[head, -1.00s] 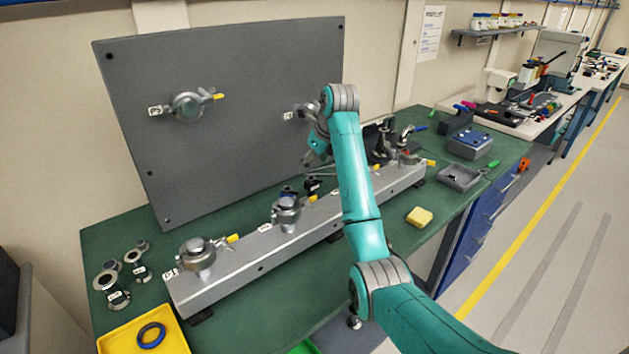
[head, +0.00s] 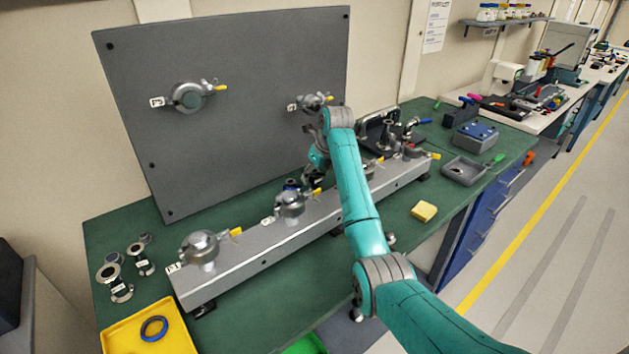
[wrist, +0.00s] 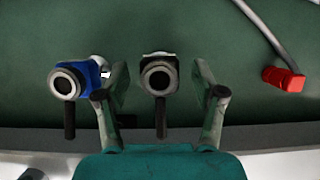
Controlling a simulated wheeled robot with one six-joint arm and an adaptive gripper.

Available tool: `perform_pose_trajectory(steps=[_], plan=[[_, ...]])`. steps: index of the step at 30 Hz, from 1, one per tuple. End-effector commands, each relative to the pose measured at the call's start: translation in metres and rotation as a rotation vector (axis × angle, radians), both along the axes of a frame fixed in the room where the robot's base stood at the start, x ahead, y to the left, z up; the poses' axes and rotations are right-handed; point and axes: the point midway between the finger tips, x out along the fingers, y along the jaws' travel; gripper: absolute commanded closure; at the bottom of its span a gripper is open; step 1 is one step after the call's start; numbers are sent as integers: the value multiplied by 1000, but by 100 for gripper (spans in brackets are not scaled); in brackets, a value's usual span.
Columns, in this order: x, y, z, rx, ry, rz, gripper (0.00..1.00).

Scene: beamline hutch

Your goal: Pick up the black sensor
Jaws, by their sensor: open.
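The black sensor (wrist: 158,97) stands upright in the wrist view, its round metal-ringed end facing the camera. My gripper (wrist: 160,78) is open, with one finger on each side of the black sensor and a visible gap to each. A similar blue sensor (wrist: 68,82) stands just left of the left finger. In the head view, my gripper (head: 311,175) is low behind the grey rail, where it and the arm hide the black sensor. The blue sensor shows there as a small dark-blue shape (head: 291,184).
The grey rail (head: 250,238) with several valve-like fittings runs along the front of the sensors. A grey upright panel (head: 240,120) stands behind. In the wrist view, a grey cable with a red plug (wrist: 284,79) lies to the right on the green bench.

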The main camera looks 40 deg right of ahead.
Motion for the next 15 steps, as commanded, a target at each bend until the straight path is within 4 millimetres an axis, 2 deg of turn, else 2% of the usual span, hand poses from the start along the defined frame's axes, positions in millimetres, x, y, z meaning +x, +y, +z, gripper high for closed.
perform_pose_trajectory(steps=[4,11,15], plan=[[4,0,-10,0,0,0,31],[4,0,-11,-1,0,1,31],[4,0,-11,-1,0,1,64]])
